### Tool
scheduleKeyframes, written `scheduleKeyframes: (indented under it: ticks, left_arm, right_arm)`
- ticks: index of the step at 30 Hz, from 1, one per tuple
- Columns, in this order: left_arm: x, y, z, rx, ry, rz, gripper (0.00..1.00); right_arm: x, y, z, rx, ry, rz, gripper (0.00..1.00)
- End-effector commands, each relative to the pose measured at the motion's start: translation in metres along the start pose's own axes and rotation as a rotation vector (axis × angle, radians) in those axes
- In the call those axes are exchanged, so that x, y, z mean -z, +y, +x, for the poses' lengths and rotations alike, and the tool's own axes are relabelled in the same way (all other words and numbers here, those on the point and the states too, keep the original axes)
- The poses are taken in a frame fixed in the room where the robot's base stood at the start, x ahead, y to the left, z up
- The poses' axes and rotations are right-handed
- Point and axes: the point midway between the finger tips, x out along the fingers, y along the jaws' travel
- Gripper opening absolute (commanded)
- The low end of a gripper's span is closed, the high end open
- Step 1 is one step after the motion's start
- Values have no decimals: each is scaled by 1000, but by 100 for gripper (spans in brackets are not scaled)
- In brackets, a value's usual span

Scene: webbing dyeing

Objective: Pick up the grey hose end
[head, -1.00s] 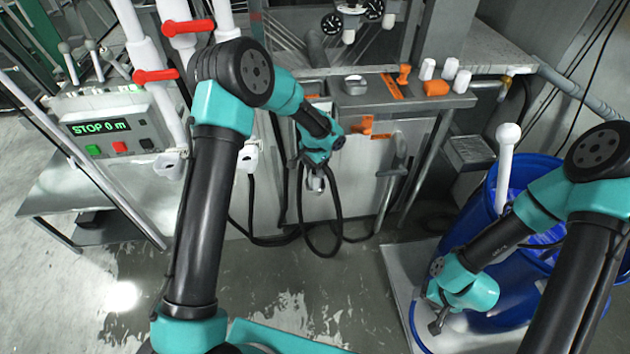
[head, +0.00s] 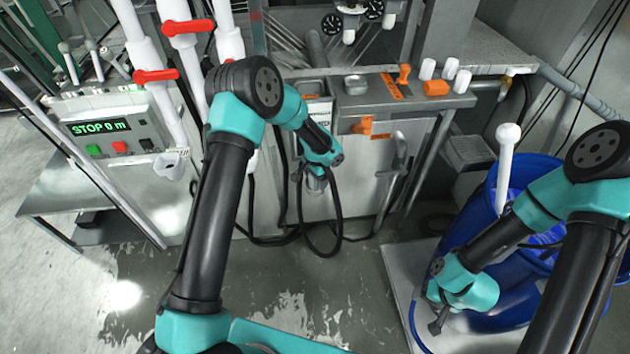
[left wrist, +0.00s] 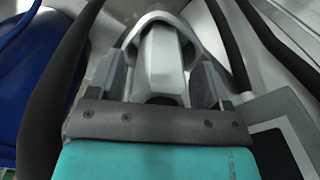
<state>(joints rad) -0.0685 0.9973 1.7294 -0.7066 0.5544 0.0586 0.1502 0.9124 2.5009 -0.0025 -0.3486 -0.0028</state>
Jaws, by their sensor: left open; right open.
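The grey hose end (left wrist: 162,62) is a light grey, blocky piece between the two dark fingers of my left gripper in the left wrist view. In the head view only a small part of it (head: 316,184) shows below the gripper, by black hose loops. My left gripper (head: 317,174) is open, with one finger on each side of the grey piece. Gaps show beside it, though contact further in is hidden. My right gripper (head: 437,318) is open and empty, low beside the blue barrel.
A blue barrel (head: 484,222) with a white-knobbed stick (head: 506,160) stands at right. A metal bench (head: 440,100) with orange and white parts is behind the left gripper. A control box (head: 120,130) reads "STOP 0 m". Black hoses (head: 338,215) hang in loops; the wet floor in front is clear.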

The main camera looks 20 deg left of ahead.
Motion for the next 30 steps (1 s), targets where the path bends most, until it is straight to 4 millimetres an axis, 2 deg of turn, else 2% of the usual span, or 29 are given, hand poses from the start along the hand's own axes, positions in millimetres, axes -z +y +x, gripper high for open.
scheduleKeyframes:
  ticks: [13, 30]
  left_arm:
    - [0, 0, 0, 0, 0, 0, 72]
    - [0, 0, 0, 0, 0, 0, 18]
  right_arm:
    - [0, 0, 0, 0, 0, 0, 60]
    - [0, 0, 0, 0, 0, 0, 60]
